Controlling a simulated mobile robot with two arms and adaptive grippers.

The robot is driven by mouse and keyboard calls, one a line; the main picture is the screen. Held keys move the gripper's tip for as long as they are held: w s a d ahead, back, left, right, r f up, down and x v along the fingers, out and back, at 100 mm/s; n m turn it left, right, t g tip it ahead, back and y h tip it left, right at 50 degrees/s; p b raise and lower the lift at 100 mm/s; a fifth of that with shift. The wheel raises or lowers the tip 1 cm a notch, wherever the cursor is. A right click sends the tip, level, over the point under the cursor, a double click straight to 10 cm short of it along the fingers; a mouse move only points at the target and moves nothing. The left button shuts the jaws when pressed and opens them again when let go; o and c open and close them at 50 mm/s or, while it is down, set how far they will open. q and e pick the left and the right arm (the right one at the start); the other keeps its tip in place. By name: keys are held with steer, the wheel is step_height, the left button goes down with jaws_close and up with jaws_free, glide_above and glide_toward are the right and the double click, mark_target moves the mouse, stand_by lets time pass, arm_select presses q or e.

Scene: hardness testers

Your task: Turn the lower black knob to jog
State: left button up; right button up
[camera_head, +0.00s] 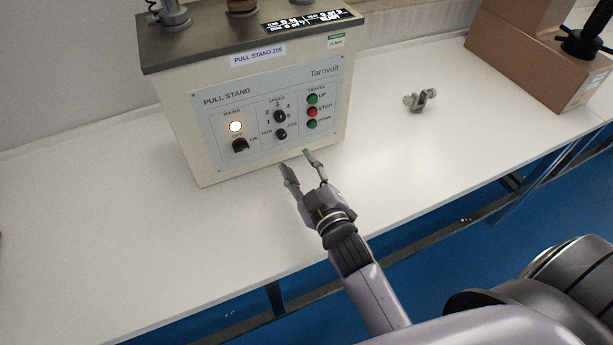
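The pull stand (270,70) is a beige box with a dark top, standing on the white bench. Its front panel (225,105) carries the lower black knob (281,134), with RUN marked to its left and JOG to its right. The knob is too small for me to tell which way it points. The larger SPEED knob (280,116) sits just above it. My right gripper (298,160) is open and empty, in front of and below the panel, with its fingers apart and clear of the knob. My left gripper is not in view.
The panel also has a lit MAINS lamp (236,126), a dark rocker switch (240,145), and green UP (312,99), red STOP (312,112) and green DOWN (312,124) buttons. A small metal clamp (420,100) lies to the right. A brown box (530,65) stands farther right. The bench (110,220) is clear at left.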

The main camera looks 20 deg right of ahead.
steer(key=s, duration=0.3)
steer(key=shift+s, duration=0.35)
